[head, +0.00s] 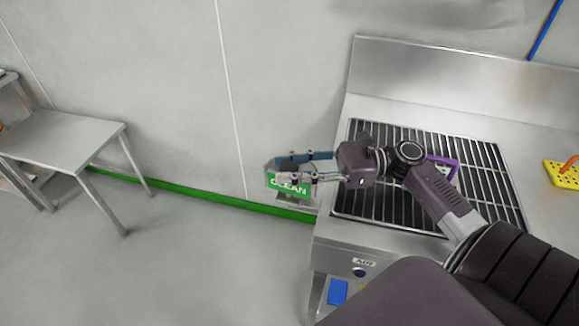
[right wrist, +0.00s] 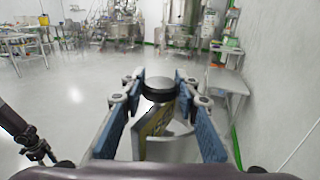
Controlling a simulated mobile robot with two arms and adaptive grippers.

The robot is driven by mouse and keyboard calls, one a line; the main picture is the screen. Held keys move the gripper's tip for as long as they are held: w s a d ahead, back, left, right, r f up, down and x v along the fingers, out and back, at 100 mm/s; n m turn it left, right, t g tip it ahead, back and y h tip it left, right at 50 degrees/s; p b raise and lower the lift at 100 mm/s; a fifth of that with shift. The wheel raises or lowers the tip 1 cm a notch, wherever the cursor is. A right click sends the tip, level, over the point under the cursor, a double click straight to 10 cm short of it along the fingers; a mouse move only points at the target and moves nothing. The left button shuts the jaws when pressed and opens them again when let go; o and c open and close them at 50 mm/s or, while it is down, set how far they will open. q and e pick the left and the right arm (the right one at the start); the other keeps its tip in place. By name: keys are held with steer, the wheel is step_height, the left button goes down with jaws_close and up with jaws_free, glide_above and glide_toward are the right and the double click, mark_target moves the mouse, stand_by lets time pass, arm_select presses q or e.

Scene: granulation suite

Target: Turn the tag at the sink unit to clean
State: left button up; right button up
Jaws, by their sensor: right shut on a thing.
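The tag at the sink unit shows a green face with the word CLEAN (head: 290,187) in the head view, beside the unit's left end. In the right wrist view the tag has a yellow face (right wrist: 155,120) and pale angled panels below a round black knob (right wrist: 160,87). My right gripper (head: 290,167) is shut on the knob, with its blue fingers on either side of it in the right wrist view (right wrist: 160,92). The fingers partly cover the tag's top in the head view. A dark arm with a grey end, seemingly my left one, shows at the left of the right wrist view (right wrist: 38,150); its jaws are unclear.
The steel sink unit (head: 362,85) has a barred grate (head: 400,205) under my right arm. A yellow item (head: 562,174) lies at its right. A steel table (head: 65,137) stands at the left by the wall. The floor between is clear.

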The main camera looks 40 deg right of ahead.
stand_by(0.4)
steer(key=o, duration=1.2)
steer(key=shift+c, duration=0.2)
steer(key=shift+r, duration=0.1)
step_height(320, 180, up, 10)
steer(key=shift+f, duration=0.1)
steer(key=shift+f, duration=0.1)
